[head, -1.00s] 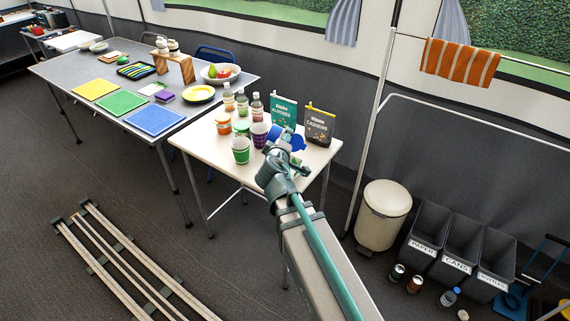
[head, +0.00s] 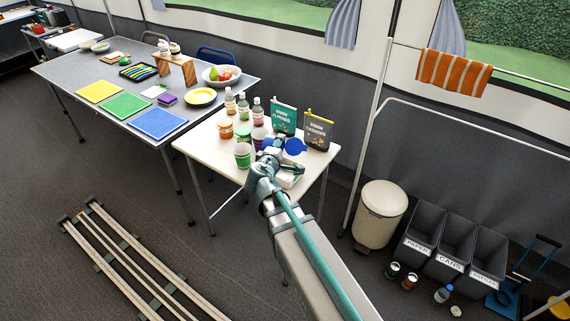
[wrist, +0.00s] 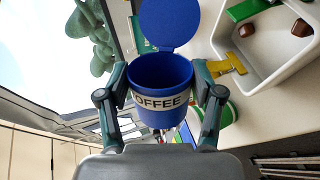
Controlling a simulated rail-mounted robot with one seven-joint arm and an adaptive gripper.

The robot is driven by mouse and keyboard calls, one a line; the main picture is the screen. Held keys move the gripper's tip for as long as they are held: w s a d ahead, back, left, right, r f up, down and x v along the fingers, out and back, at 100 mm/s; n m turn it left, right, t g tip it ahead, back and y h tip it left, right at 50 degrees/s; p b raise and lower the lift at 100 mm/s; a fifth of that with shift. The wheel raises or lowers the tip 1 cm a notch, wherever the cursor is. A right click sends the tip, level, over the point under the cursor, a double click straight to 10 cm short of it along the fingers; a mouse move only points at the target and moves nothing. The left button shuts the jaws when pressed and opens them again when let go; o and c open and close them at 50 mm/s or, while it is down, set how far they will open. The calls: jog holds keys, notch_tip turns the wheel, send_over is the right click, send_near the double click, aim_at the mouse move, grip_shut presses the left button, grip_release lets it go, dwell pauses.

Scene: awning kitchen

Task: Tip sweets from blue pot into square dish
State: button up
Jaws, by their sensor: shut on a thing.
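My gripper (wrist: 160,95) is shut around the sides of the blue pot (wrist: 160,85), which bears a label ending in "OFFEE". Its round blue lid (wrist: 167,20) hangs open. The pot looks strongly tilted in the wrist view. I see no sweets in the visible part of its inside; the bottom is dark. The white square dish (wrist: 293,83) is beside and below the pot, apart from it, with brown sweets (wrist: 301,28) inside. In the head view the open lid (head: 296,146) shows beyond my wrist, and the dish (head: 289,181) is partly hidden by my arm.
On the small cream table (head: 207,150) stand a green cup (head: 243,155), an orange-topped jar (head: 225,129), several bottles (head: 244,106), and the almonds (head: 283,118) and cashews (head: 317,131) pouches. Items crowd close to the pot.

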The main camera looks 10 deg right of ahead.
aim_at(269, 144)
jog(key=n+p, duration=0.1)
jog(key=p, duration=0.2)
jog(key=shift+w+a+r+n+h+p, duration=0.2)
jog(key=shift+w+a+n+h+p, duration=0.1)
jog(key=shift+a+n+p, duration=0.1)
jog(key=p, duration=0.1)
jog(key=a+n+p, duration=0.1)
jog(key=shift+w+a+f+g+h+p, duration=0.15)
jog(key=shift+w+g+h+p, duration=0.15)
jog(key=shift+w+h+p, duration=0.1)
jog(key=shift+w+a+r+n+h+p, duration=0.1)
jog(key=shift+a+r+n+h+p, duration=0.25)
jog(key=shift+r+n+p, duration=0.4)
jog(key=shift+a+f+n+h, duration=0.1)
jog(key=shift+f+n+h, duration=0.15)
jog(key=shift+f+n, duration=0.3)
jog(key=shift+w+a+r+n+p, duration=0.1)
jog(key=shift+r+n+p, duration=0.2)
jog(key=shift+n, duration=0.1)
jog(key=w+a+n+h+p, duration=0.3)
jog(key=a+n+p, duration=0.2)
jog(key=a+n, duration=0.2)
jog(key=shift+w+n+h, duration=0.2)
jog(key=shift+n+h, duration=0.1)
jog(key=shift+n, duration=0.6)
